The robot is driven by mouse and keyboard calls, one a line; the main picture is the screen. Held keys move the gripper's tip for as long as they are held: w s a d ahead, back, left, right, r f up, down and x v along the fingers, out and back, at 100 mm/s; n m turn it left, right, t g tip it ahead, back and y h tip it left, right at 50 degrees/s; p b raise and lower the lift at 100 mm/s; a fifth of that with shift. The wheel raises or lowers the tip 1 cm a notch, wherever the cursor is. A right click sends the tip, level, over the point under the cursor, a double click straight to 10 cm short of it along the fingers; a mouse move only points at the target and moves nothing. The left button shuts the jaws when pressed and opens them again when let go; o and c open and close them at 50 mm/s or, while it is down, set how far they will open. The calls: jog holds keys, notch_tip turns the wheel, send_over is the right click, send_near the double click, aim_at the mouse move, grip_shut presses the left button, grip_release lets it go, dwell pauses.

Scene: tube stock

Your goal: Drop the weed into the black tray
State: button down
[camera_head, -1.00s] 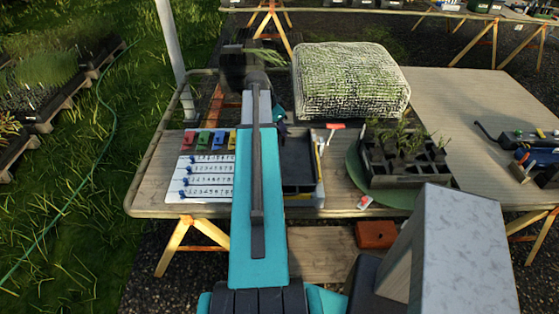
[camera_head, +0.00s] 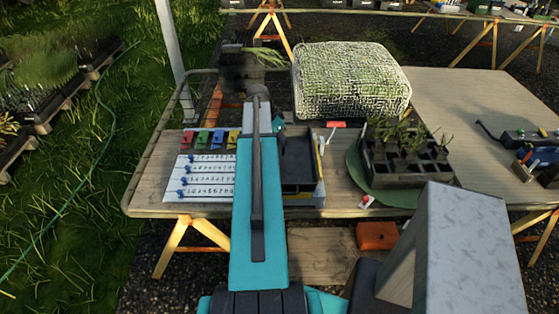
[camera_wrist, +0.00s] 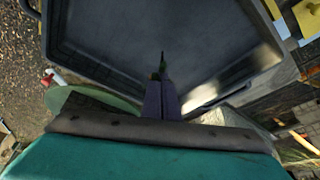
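The black tray (camera_head: 300,188) is on the near table, just right of my arm in the head view. It fills most of the wrist view (camera_wrist: 90,72), and its floor looks bare. My gripper (camera_wrist: 161,82) points into the tray, with its narrow fingers close together. A small green weed (camera_wrist: 161,62) shows at the fingertips and appears held between them. It is thin and dark, and I cannot tell how much of it lies between the fingers. In the head view my arm hides the fingers and the weed.
A dark cell tray (camera_head: 385,180) with several seedlings stands on a green round mat (camera_head: 354,165) to the right. A white number board (camera_head: 205,178) with coloured clips lies to the left. A mesh-covered mound (camera_head: 350,82) stands behind. A red-handled tool (camera_head: 335,125) lies near the tray.

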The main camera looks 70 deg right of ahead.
jog(key=c, duration=2.5)
grip_release()
jog(key=o, duration=0.5)
jog(key=shift+r, duration=0.1)
jog(key=b+v, duration=0.4)
jog(key=v, duration=0.9)
jog(key=shift+w+a+r, duration=0.15)
jog(key=shift+r, duration=0.05)
